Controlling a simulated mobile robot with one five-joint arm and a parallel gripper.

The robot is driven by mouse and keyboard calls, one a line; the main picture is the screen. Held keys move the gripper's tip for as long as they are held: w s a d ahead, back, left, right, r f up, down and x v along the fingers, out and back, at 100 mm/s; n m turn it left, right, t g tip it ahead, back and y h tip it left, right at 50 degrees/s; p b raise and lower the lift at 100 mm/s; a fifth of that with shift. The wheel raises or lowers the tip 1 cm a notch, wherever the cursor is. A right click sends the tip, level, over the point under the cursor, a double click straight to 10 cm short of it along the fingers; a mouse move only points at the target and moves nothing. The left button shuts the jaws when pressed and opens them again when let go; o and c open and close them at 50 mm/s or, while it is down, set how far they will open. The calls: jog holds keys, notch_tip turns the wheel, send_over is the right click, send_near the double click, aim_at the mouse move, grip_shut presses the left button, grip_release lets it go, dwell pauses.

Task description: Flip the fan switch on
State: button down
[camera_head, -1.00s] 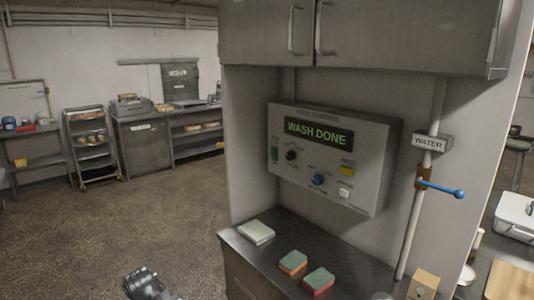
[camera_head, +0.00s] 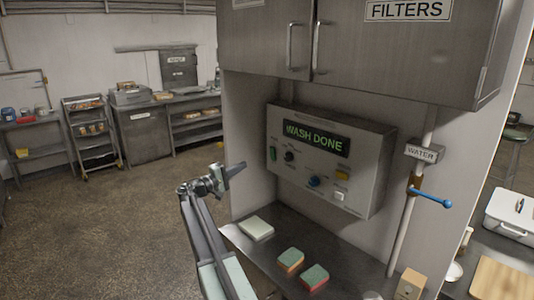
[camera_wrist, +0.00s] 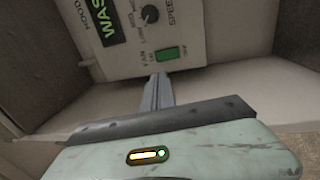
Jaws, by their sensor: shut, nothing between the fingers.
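The grey control panel (camera_head: 355,165) hangs on the wall under the cabinets, its display reading "WASH DONE". The fan switch (camera_head: 273,154) is a small green rocker at the panel's left end. It also shows in the wrist view (camera_wrist: 170,53), beside the "FAN" label; which way it is tipped I cannot tell. My gripper (camera_head: 241,167) is shut and empty, raised in front of the panel's left end, apart from it in the head view. In the wrist view my gripper (camera_wrist: 162,78) has its tips just below the switch; whether they touch the panel I cannot tell.
A blue-handled water valve (camera_head: 430,197) stands right. Sponges (camera_head: 290,260) lie on the counter below. Cabinets (camera_head: 380,60) overhang the panel.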

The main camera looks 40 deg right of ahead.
aim_at(272, 151)
jog(key=shift+d, duration=0.1)
jog(key=d, duration=0.4)
jog(key=d+r+p, duration=0.1)
jog(key=d, duration=0.4)
jog(key=s+d+r+p, duration=0.1)
jog(key=d, duration=0.3)
jog(key=shift+d, duration=0.3)
jog(key=shift+s+d+r+p, duration=0.1)
jog(key=shift+s+d+p, duration=0.1)
jog(key=shift+d+p, duration=0.1)
jog(key=shift+w+a, duration=0.2)
jog(key=a+r+p, duration=0.1)
jog(key=a, duration=1.2)
jog(key=shift+w+a+r+p, duration=0.35)
jog(key=shift+w+a+p, duration=0.05)
jog(key=shift+w, duration=0.05)
